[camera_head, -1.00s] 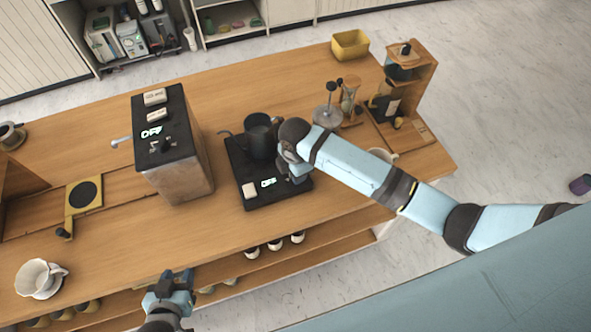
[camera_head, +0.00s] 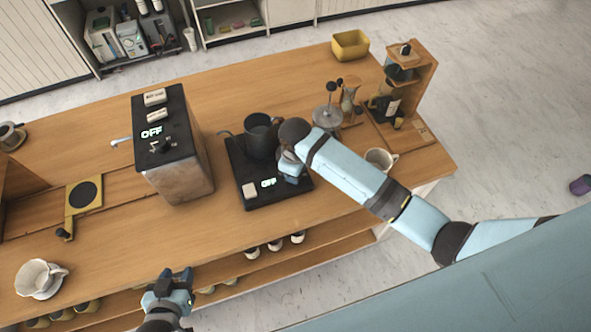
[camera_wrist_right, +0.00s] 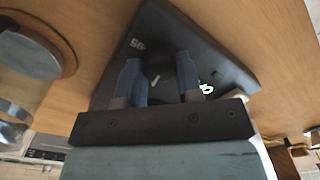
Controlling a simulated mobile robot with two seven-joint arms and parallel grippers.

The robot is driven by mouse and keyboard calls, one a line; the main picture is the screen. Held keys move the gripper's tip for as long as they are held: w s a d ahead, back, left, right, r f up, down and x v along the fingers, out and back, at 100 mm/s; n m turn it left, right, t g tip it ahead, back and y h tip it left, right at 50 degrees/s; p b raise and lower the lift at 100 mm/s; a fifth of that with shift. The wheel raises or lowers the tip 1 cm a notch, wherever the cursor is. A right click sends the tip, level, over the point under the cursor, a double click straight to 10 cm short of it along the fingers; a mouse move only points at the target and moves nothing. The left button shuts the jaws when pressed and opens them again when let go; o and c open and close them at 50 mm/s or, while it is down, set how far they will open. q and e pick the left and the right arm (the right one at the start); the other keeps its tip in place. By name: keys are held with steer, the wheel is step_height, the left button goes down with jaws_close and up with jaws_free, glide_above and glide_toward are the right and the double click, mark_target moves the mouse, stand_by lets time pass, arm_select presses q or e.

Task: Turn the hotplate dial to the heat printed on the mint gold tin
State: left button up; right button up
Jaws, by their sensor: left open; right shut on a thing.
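The hotplate (camera_head: 250,205) is a flat black unit on the wooden counter with a dark kettle (camera_head: 262,138) at its back. Its green display (camera_head: 268,183) reads OFF in the head view. My right gripper (camera_wrist_right: 159,74) is shut on the dark dial (camera_wrist_right: 160,68), one blue finger on each side; in the head view my wrist hides the dial. My left gripper (camera_head: 174,275) is open and empty at the counter's front edge. I cannot pick out the mint gold tin or its print.
A black-topped machine (camera_head: 172,150), its display also OFF, stands left of the hotplate. A white cup (camera_head: 380,159) is beside my right arm. A wooden rack (camera_head: 410,85) and yellow bin (camera_head: 350,45) are at the far right. The front middle counter is clear.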

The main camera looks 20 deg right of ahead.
steer(key=m, duration=0.4)
steer(key=shift+m, duration=1.9)
steer(key=o, duration=0.9)
